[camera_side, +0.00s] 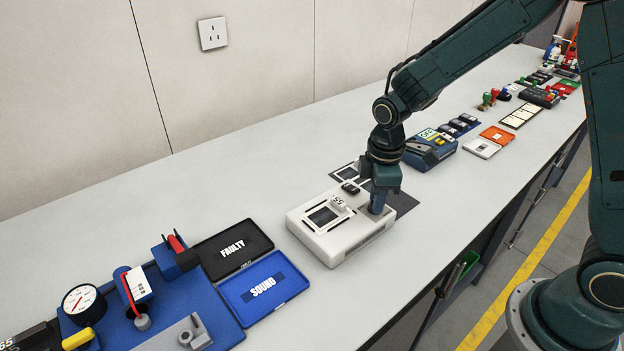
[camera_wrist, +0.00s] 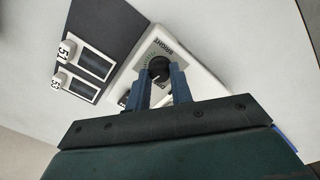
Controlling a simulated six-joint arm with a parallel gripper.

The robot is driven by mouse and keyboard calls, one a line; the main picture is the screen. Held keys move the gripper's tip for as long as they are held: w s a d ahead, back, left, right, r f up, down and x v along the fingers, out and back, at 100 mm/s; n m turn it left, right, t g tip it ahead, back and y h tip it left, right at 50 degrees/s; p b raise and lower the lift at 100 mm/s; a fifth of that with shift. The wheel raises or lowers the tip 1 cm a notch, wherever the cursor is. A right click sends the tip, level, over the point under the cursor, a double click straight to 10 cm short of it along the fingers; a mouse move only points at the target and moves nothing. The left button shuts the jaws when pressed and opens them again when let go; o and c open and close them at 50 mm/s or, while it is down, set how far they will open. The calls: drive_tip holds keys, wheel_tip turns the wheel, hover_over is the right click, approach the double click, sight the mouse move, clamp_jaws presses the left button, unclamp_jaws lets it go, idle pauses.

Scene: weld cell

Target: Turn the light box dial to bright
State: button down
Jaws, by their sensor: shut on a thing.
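The light box (camera_side: 341,243) is a white box on the bench in the side view, with a dark window on its top. Its dial (camera_wrist: 158,68) is a black round knob with a white pointer line, seen in the wrist view beside the word BRIGHT (camera_wrist: 166,47) and a green scale. My gripper (camera_wrist: 161,88) points down at the dial, its two blue fingers on either side of it, shut on the dial. In the side view my gripper (camera_side: 378,207) stands over the right part of the box and hides the dial. The pointer's exact setting is hard to read.
Black FAULTY (camera_side: 232,248) and blue SOUND (camera_side: 263,288) trays lie left of the box. A blue rig with a gauge (camera_side: 83,300) stands farther left. A blue device marked OFF (camera_side: 430,150) and an orange-lidded case (camera_side: 497,135) are to the right. Bare bench lies in front.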

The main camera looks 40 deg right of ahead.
drive_tip(key=m, duration=1.3)
drive_tip(key=shift+w+m, duration=0.1)
drive_tip(key=shift+m, duration=0.2)
drive_tip(key=m, duration=0.4)
drive_tip(key=shift+g, duration=0.3)
drive_tip(key=c, duration=1.2)
unclamp_jaws()
drive_tip(key=shift+c, duration=0.2)
drive_tip(key=shift+r, duration=0.15)
